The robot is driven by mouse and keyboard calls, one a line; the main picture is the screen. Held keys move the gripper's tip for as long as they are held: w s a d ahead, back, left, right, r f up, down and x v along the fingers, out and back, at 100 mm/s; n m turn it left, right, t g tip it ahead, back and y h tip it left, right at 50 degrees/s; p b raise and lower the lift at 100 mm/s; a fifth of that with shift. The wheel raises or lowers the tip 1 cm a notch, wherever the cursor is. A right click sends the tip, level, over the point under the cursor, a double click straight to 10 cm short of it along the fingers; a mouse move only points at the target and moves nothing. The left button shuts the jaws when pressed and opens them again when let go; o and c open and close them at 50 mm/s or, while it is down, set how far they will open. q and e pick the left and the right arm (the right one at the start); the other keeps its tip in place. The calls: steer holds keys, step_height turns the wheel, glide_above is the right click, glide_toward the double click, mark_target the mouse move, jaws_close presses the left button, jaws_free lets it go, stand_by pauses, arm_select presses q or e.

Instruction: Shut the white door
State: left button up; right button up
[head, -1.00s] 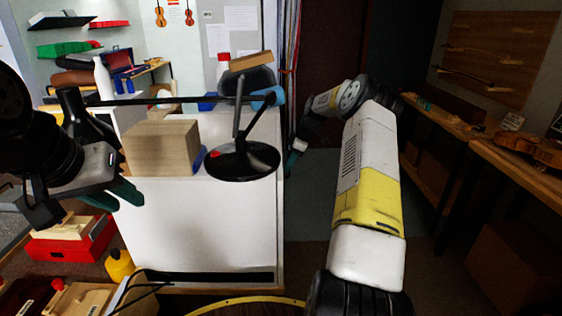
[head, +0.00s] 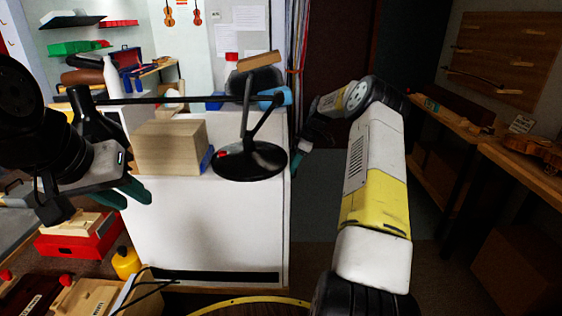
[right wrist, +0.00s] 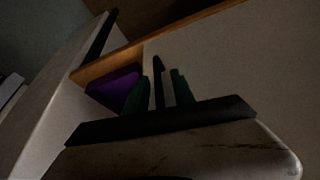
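A white upright panel (head: 215,232) faces me in the head view, below a top with things on it. I cannot tell whether it is the white door or a fixed side. My right gripper (head: 297,160) is at the panel's right edge, small and partly hidden. In the right wrist view its two green fingers (right wrist: 160,92) stand apart, with a dark upright bar and a pale strip showing between them. I cannot tell if they touch either. Pale panels and a wooden edge lie beyond. My left gripper (head: 124,197) hangs left of the panel, fingers apart and empty.
A wooden block (head: 170,148) and a black round-based stand (head: 250,160) are on the white top. A red box (head: 80,240) and a yellow bottle (head: 125,262) are low at left. Dark floor lies right of the panel, before a wooden bench (head: 520,160).

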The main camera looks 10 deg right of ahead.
steer(key=v, duration=0.7)
steer(key=shift+r, duration=0.4)
steer(key=shift+s+d, duration=0.1)
steer(key=shift+d, duration=0.05)
